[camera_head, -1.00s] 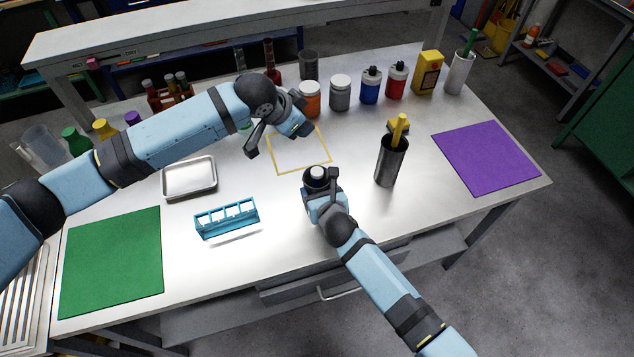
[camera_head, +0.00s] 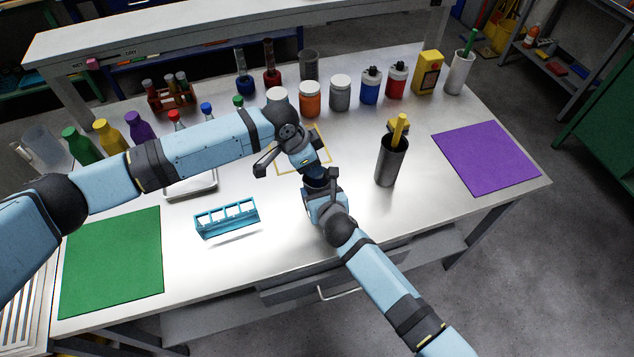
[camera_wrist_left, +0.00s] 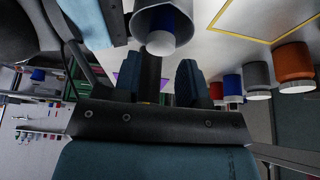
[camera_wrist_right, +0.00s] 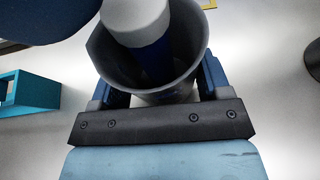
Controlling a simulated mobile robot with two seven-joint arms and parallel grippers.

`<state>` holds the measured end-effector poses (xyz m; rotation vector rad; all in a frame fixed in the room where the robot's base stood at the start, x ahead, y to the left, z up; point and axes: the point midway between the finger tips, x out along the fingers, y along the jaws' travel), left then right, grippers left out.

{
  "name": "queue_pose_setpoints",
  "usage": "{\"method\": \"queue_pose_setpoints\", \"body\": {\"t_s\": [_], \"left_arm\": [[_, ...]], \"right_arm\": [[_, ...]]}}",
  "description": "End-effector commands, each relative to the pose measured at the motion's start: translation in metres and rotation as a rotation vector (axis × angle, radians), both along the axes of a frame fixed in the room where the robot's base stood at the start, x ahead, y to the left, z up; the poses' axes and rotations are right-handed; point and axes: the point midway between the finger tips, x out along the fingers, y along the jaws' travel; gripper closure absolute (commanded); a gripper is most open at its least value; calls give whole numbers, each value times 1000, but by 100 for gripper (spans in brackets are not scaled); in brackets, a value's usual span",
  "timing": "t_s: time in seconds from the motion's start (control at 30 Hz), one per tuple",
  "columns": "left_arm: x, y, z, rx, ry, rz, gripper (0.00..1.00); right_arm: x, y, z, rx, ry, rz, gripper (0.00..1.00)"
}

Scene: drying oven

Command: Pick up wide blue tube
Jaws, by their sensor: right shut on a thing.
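The wide blue tube (camera_wrist_right: 155,55), blue with a white cap, stands inside a grey cup (camera_wrist_right: 112,70) in the right wrist view. My right gripper (camera_head: 318,190) is shut on this cup, with a finger on each side. The tube (camera_wrist_left: 165,25) also shows in the left wrist view, cap toward the camera, with the cup around it. My left gripper (camera_head: 293,168) is open and empty, close to the cup, its fingers apart near the capped end. In the head view the left gripper and arm hide most of the tube.
A blue rack (camera_head: 228,218) stands left of the cup, and a dark metal cylinder (camera_head: 389,162) with a yellow-handled item stands right. A metal tray (camera_head: 192,190) is partly behind my left arm. Several jars and bottles line the back. Green (camera_head: 110,262) and purple (camera_head: 487,158) mats lie at the sides.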

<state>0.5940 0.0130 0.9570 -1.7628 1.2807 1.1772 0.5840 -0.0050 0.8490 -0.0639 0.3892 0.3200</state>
Motion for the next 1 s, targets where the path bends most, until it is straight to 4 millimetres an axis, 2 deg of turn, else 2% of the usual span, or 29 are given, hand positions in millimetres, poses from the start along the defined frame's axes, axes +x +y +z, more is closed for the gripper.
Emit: {"method": "queue_pose_setpoints", "body": {"t_s": [0.03, 0.2, 0.5, 0.67, 0.87, 1.0], "left_arm": [[0, 0, -10, 3, 2, 1, 61], [2, -8, -30, 1, 1, 0, 61], [3, -9, -34, 1, 0, 0, 61], [3, -9, -34, 1, 1, 1, 98], [3, -9, -34, 1, 1, 1, 100], [3, -9, -26, -1, -1, 0, 100]], "right_arm": [[0, 0, 0, 0, 0, 0, 52], [0, 0, 0, 0, 0, 0, 52], [0, 0, 0, 0, 0, 0, 52], [0, 0, 0, 0, 0, 0, 52], [0, 0, 0, 0, 0, 0, 52], [0, 0, 0, 0, 0, 0, 52]]}}
